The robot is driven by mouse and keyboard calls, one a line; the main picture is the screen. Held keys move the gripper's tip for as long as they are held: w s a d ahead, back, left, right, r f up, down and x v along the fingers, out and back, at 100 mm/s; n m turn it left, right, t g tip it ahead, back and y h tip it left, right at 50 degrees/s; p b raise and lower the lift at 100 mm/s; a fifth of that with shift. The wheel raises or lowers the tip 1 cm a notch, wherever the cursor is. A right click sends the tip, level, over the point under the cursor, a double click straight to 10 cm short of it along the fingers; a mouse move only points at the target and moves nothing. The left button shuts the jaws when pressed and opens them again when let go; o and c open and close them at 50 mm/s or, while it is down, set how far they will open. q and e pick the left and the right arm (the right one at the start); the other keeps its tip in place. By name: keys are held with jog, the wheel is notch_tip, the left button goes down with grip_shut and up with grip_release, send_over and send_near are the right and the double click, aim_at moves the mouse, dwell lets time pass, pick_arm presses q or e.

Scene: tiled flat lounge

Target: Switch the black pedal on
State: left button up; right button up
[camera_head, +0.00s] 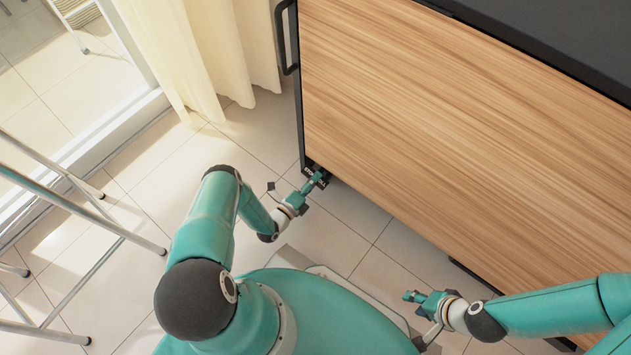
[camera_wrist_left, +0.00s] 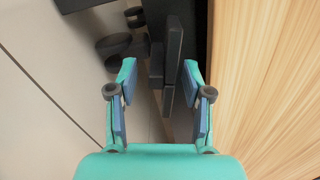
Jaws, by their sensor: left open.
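In the left wrist view, a black pedal-like plate (camera_wrist_left: 174,42) is among dark parts at the foot of the wooden cabinet. My left gripper (camera_wrist_left: 160,78) is open, with its fingertips on either side of the dark parts. I cannot tell whether it touches them. In the head view, my left gripper (camera_head: 318,179) is low at the near left corner of the cabinet, and the pedal is too small there to tell from the gripper. My right gripper (camera_head: 414,297) is apart from it at the lower right; its jaw opening is unclear.
The large wooden cabinet (camera_head: 450,120) with a black handle (camera_head: 284,40) fills the right side. A dark caster (camera_wrist_left: 116,45) shows beside the pedal. A metal-framed stand (camera_head: 105,228) is at left, a cream curtain (camera_head: 215,50) behind. Tiled floor (camera_head: 335,240) is clear near the corner.

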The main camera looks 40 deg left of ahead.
pick_arm(q)
jog(key=shift+w, duration=0.25)
grip_shut()
jog(key=shift+a+r+n, duration=0.1)
jog(key=shift+a+n, duration=0.05)
jog(key=shift+n, duration=2.55)
grip_release()
jog(key=shift+s, duration=0.15)
